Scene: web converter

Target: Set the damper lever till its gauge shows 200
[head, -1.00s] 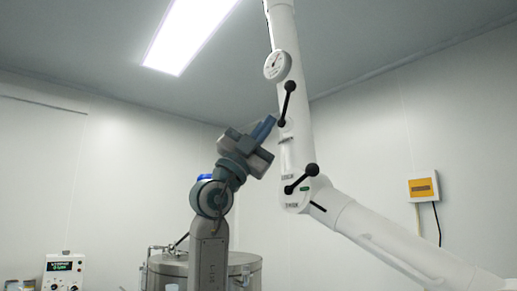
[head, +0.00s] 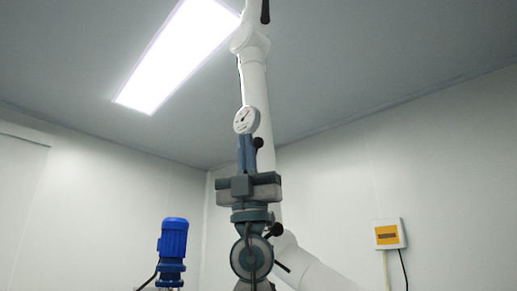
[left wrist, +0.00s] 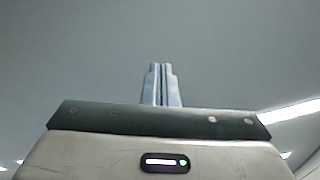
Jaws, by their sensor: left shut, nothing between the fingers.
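A round white gauge (head: 246,120) with a dark needle sits on the white jointed duct (head: 254,85); its numbers are too small to read. Just below it, a black lever knob (head: 258,143) shows at the right of my left gripper's fingers; the rest of that lever is hidden behind the gripper. My left gripper (head: 246,138) points straight up, its tips just under the gauge in the picture. I cannot tell whether it touches the lever. In the left wrist view its fingers (left wrist: 161,68) are together and empty. My right gripper is not in view.
A second black lever knob (head: 277,230) shows lower on the duct, partly behind my left arm. A blue motor (head: 173,240) stands at the lower left. A yellow and white box (head: 389,234) hangs on the right wall. A lit ceiling panel (head: 180,55) is above.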

